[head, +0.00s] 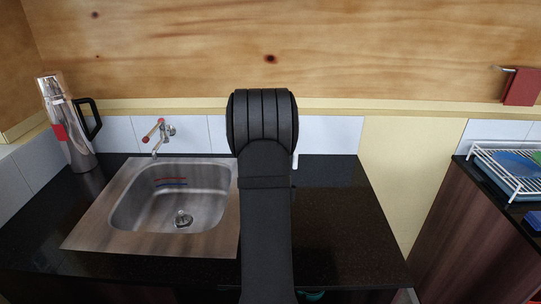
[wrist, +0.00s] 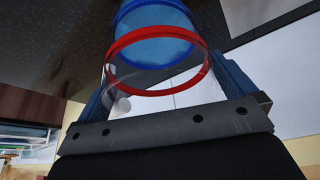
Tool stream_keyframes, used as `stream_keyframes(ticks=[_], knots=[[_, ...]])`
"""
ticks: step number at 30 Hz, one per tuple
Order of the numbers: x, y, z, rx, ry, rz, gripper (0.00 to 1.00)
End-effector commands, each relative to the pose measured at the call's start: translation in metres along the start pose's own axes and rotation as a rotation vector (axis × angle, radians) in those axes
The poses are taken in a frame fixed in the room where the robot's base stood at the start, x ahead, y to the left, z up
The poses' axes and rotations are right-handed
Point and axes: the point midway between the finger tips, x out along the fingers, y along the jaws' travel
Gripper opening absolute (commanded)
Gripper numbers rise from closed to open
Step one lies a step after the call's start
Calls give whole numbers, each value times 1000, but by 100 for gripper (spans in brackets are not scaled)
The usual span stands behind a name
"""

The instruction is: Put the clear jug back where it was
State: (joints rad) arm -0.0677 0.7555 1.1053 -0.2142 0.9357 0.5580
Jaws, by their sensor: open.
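The clear jug (wrist: 155,34) shows in the wrist view as a see-through round body with a red ring and a blue ring. It stands between the two blue fingers of my gripper (wrist: 165,80), one finger on each side. My gripper is open; I cannot tell whether either finger touches the jug. In the head view my dark arm hides the gripper and most or all of the jug.
A steel sink (head: 228,240) with a tap (head: 168,131) lies left of my arm. A tall metal flask (head: 66,130) with a black handle stands at the far left. A dish rack (head: 483,168) is at the right beyond a gap. The dark counter (head: 345,215) right of my arm is clear.

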Motion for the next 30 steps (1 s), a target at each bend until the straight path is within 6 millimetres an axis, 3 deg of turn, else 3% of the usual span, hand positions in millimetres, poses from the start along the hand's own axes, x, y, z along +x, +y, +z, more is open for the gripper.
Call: stream_keyframes(ticks=[9,15,21,30], knots=[[-69,0,0,0,3,-2,100],[-100,0,0,0,1,-1,100],[-110,0,0,0,-1,0,100],[-109,0,0,0,-1,0,100]])
